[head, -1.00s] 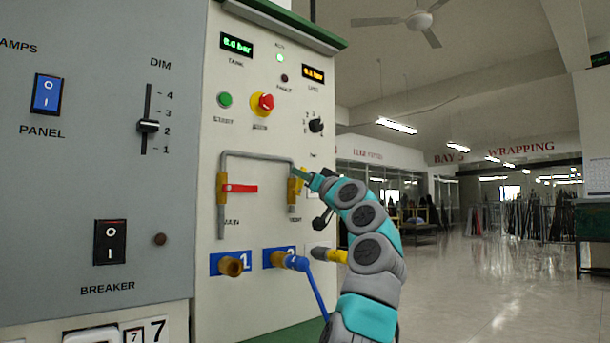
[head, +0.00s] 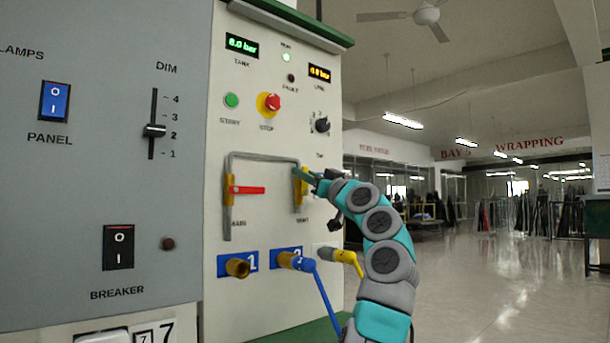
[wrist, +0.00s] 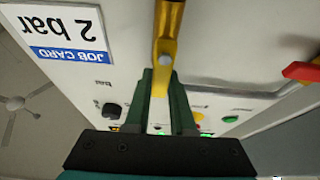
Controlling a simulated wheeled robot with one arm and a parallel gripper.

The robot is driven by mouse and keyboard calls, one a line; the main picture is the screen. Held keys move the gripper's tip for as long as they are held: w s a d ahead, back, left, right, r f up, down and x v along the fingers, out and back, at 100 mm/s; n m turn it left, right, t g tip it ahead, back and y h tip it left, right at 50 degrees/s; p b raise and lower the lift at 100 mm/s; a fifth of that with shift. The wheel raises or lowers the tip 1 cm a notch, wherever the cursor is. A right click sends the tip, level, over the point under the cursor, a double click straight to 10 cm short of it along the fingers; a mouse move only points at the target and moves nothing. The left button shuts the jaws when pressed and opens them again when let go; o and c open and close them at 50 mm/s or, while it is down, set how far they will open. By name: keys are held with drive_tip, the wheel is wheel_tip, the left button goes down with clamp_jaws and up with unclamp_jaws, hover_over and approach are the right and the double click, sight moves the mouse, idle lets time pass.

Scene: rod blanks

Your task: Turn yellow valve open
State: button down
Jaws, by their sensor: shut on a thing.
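The yellow valve handle (head: 301,192) sits on the right end of a grey pipe on the cream panel, above a small label. It stands roughly upright in the head view. In the wrist view, which looks upside down, the yellow handle (wrist: 168,30) runs to a round bolt head near the fingertips. My gripper (head: 309,175) is at the upper part of the handle and shut on it. Its two green fingers (wrist: 163,88) flank the handle in the wrist view. The fingers hide part of the handle and valve.
A red lever (head: 248,190) lies level on the pipe's left end. A yellow hose fitting (head: 342,256) is beside my arm. A job card (wrist: 60,30) reads 2 bar.

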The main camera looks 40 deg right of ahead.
drive_tip(key=shift+a, duration=0.1)
drive_tip(key=c, duration=0.8)
unclamp_jaws()
drive_tip(key=shift+o, duration=0.2)
drive_tip(key=b+v, duration=0.2)
drive_tip(key=v, duration=0.5)
drive_tip(key=shift+s+f, duration=0.15)
drive_tip(key=shift+s, duration=0.2)
